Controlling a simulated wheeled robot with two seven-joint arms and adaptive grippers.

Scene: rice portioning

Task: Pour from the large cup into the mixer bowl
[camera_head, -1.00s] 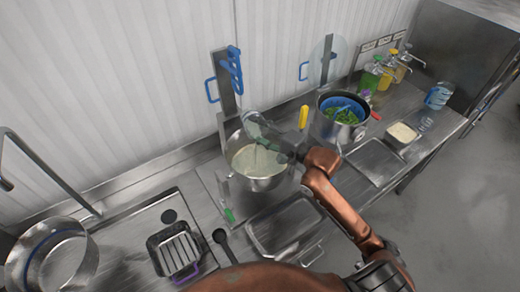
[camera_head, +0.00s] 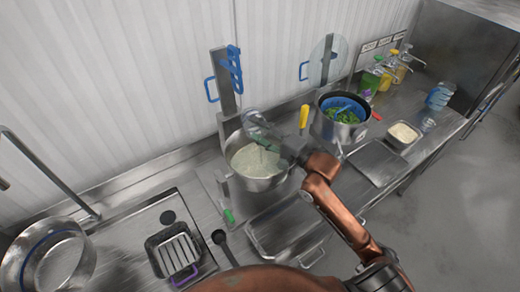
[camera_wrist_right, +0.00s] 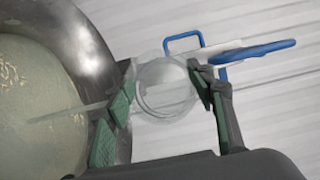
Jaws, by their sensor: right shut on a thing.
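The steel mixer bowl (camera_head: 270,184) stands left of centre in the head view and holds a pale creamy mass; its rim and contents fill the left of the right wrist view (camera_wrist_right: 92,62). My right gripper (camera_head: 280,142) is over the bowl's right rear rim. In the wrist view its green-padded fingers (camera_wrist_right: 160,103) are shut on the clear large cup (camera_wrist_right: 165,85). The cup is tilted over the bowl in the head view (camera_head: 258,128). A thin pale streak runs from the cup side toward the bowl's contents in the wrist view. My left gripper is out of view.
A pot with green leaves (camera_head: 341,128) stands right of the bowl, with a small tray of pale food (camera_head: 403,134) beyond it. Steel trays (camera_head: 285,226) lie in front. A sink basket (camera_head: 178,250) is at left.

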